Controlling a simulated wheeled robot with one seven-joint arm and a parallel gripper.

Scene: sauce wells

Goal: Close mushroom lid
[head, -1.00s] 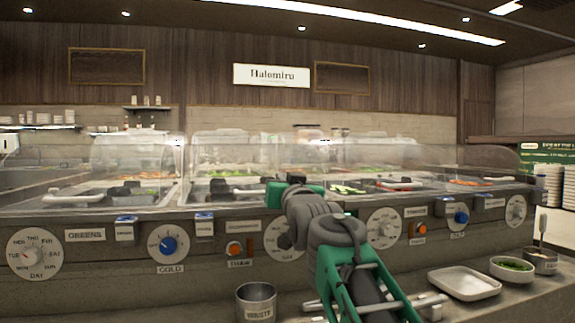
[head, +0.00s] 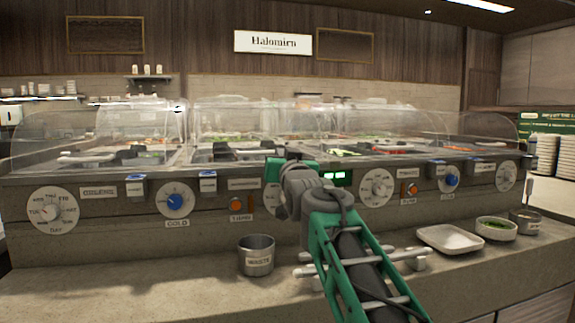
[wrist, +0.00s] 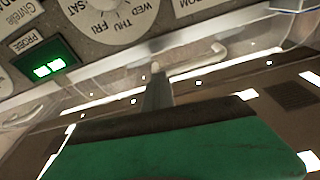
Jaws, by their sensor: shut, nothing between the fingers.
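Clear curved lids cover the wells of the counter in the head view, one at the left (head: 145,120) and a wide one at the middle (head: 235,118). I cannot read which lid is the mushroom one. My gripper shows in the wrist view (wrist: 157,72) as a grey finger beyond its green body.
The panel carries dials, a blue knob (head: 174,201) and a green display (head: 338,178). On the front ledge stand a metal waste cup (head: 256,256), a white tray (head: 449,239) and a white bowl (head: 497,229). The ledge left of the cup is clear.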

